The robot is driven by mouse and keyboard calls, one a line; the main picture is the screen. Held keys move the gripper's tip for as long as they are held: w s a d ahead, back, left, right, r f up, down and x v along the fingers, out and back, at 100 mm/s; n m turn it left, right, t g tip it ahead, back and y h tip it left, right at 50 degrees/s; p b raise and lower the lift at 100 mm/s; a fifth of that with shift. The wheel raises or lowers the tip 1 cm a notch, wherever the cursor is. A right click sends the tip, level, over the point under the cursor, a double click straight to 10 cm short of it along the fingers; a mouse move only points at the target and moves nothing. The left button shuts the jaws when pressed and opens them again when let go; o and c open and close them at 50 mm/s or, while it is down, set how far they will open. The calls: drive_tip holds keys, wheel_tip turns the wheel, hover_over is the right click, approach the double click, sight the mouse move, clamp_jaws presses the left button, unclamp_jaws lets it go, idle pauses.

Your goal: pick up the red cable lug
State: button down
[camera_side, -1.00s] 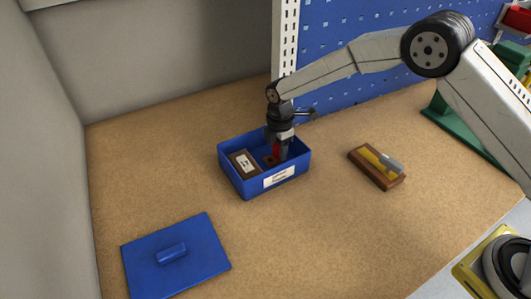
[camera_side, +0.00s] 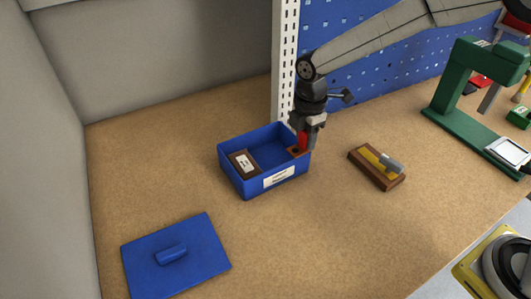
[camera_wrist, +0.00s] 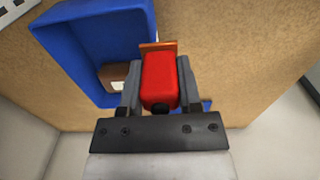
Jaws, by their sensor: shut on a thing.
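The red cable lug (camera_side: 303,141) is between the fingers of my gripper (camera_side: 305,146), which is shut on it. In the wrist view the lug's red body (camera_wrist: 160,80) fills the space between both fingers, with a copper-coloured end (camera_wrist: 157,46) sticking out beyond them. In the side view my gripper is at the right end of the open blue box (camera_side: 262,172), with the lug's copper end near the rim. I cannot tell exactly how far above the rim it is.
Inside the box a brown block with a white label (camera_side: 244,162) lies at the left. The blue lid (camera_side: 175,262) lies on the table in front. A wooden block with a yellow top and grey piece (camera_side: 377,167) is to the right. A green stand (camera_side: 470,110) is further right.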

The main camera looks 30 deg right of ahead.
drive_tip(key=s+d+r, duration=0.1)
drive_tip(key=s+r, duration=0.1)
drive_tip(key=s, duration=0.3)
drive_tip(key=shift+s+r, duration=0.2)
drive_tip(key=shift+r, duration=0.05)
drive_tip(key=shift+d, duration=0.2)
idle(0.5)
